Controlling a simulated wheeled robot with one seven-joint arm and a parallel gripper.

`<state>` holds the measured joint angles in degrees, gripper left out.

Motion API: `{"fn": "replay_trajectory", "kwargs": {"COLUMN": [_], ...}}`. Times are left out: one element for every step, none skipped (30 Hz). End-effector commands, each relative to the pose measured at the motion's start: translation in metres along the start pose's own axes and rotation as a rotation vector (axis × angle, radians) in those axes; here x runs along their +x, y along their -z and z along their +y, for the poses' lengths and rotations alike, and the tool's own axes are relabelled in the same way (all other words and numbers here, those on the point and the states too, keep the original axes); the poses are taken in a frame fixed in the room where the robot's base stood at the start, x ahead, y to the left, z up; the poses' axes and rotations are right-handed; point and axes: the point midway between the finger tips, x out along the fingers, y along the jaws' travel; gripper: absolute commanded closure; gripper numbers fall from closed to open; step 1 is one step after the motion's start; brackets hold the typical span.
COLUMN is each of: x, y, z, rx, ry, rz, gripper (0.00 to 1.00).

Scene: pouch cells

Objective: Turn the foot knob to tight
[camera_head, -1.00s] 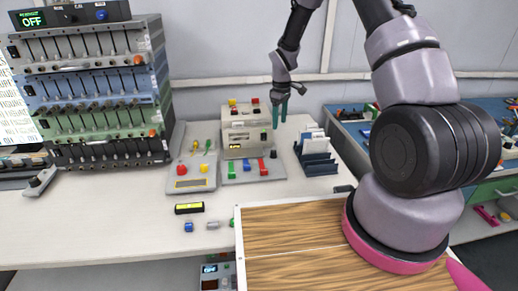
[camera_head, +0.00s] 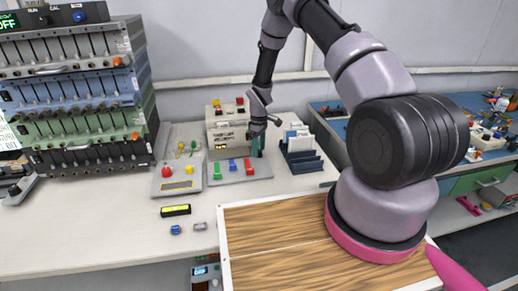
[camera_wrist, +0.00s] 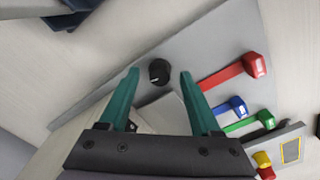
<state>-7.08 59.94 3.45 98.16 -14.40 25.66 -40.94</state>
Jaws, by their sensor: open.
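The foot knob (camera_wrist: 159,71) is a small round black knob on a grey base plate (camera_wrist: 215,45) in the wrist view. My gripper (camera_wrist: 159,77) is open, and its two green fingers show on either side of the knob with gaps. I cannot tell whether the fingertips are down at the knob's height. The knob's mark is too small to read. In the head view my gripper (camera_head: 258,147) is at the right side of the beige machine (camera_head: 227,130), low over its base, and the knob is hidden there.
Red, blue and green levers (camera_wrist: 230,105) stand on the plate beside the right finger. A dark blue rack (camera_head: 302,158) with pale sheets is close on the right. A grey panel (camera_head: 178,176) with buttons is on the left. The white bench front is mostly clear.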

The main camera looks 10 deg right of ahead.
Motion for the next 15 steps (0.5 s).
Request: {"fn": "replay_trajectory", "kwargs": {"x": [0.0010,0.0012,0.0013,0.0013,0.0012,0.0012,0.0011,0.0011,0.0011,0.0011,0.0011,0.0010,0.0010,0.0010,0.0010], "y": [0.0002,0.0003,0.0003,0.0003,0.0003,0.0003,0.0003,0.0002,0.0002,0.0002,0.0002,0.0002,0.0002,0.0002,0.0002], "z": [0.0002,0.0002,0.0003,0.0003,0.0003,0.0002,0.0002,0.0002,0.0002,0.0002,0.0002,0.0002,0.0002,0.0002,0.0002], "rx": [0.000,0.000,0.000,0.000,0.000,0.000,0.000,0.000,0.000,0.000,0.000,0.000,0.000,0.000,0.000], "ry": [0.000,-0.001,-0.001,-0.001,-0.001,-0.001,-0.001,-0.001,-0.001,-0.001,-0.001,-0.001,-0.001,-0.001,-0.001], "rz": [0.000,0.001,0.001,0.001,0.001,0.001,0.001,0.001,0.001,0.001,0.001,0.001,0.001,0.001,0.000], "gripper": [0.35,0.35,0.35,0.35,0.35,0.35,0.35,0.35,0.51,0.62,0.74,0.89,1.00,1.00,1.00]}}
